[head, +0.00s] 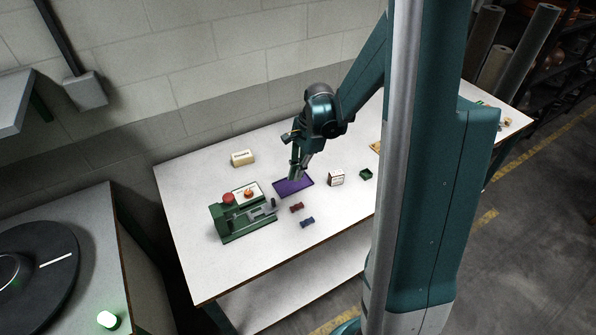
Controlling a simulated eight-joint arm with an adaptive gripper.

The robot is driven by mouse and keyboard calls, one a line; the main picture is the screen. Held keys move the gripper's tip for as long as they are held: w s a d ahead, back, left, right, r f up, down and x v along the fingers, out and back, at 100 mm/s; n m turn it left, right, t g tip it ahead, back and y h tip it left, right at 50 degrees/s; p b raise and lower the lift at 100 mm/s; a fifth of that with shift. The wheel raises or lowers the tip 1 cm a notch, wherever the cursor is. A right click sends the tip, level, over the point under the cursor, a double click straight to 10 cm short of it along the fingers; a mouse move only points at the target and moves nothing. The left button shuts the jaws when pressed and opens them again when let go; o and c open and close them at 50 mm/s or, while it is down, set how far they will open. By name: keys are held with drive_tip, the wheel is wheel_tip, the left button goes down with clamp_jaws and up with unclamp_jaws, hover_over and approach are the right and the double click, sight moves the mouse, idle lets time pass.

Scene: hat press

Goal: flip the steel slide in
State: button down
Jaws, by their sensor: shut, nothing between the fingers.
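A green hat press (246,234) stands on the white table towards its left end. It carries a red round knob and an orange-red part on a pale plate. The steel slide (262,212) looks like the grey bar at the press's right side, with a dark end near the table's middle. Its exact position in the press is too small to tell. My gripper (295,177) points down above the purple mat, right of and behind the press. It is shut and empty, apart from the slide.
A purple mat (284,192) lies below my gripper. A cream box (243,158) stands behind the press. A red block (297,208) and a blue block (307,222) lie to its right. A white box (336,178) and a green tray (366,176) stand farther right.

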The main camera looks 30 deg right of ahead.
drive_tip(key=x, duration=0.7)
drive_tip(key=shift+a, duration=2)
drive_tip(key=shift+a, duration=0.15)
drive_tip(key=b, duration=0.2)
hover_over(259, 213)
drive_tip(key=d, duration=0.1)
drive_tip(key=shift+d, duration=0.2)
drive_tip(key=shift+a, duration=0.1)
drive_tip(key=shift+d, duration=0.2)
